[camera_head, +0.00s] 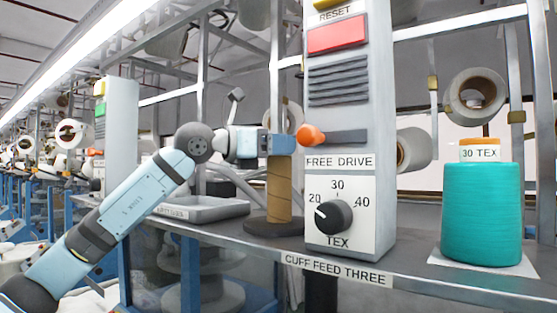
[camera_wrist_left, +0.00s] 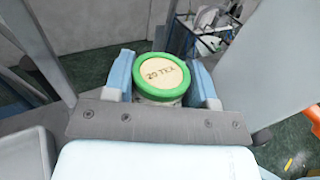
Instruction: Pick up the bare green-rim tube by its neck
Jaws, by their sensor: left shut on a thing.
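The bare green-rim tube (camera_head: 280,190) is a brown cardboard tube, upright over a dark round base (camera_head: 270,228) on the shelf. Its top shows in the left wrist view (camera_wrist_left: 162,74) as a pale disc marked 20 TEX inside a green ring. My left gripper (camera_head: 281,144) comes in level from the left and is shut on the tube's upper end. In the wrist view its two blue fingers (camera_wrist_left: 163,80) flank the ring. The fingers hide the green rim in the head view. My right gripper is not in view.
A grey control box with a dial (camera_head: 333,216) and an orange-knobbed lever (camera_head: 312,135) stands close right of the tube. A shallow grey tray (camera_head: 205,209) lies to the left. A teal yarn cone (camera_head: 482,215) marked 30 TEX stands at the right.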

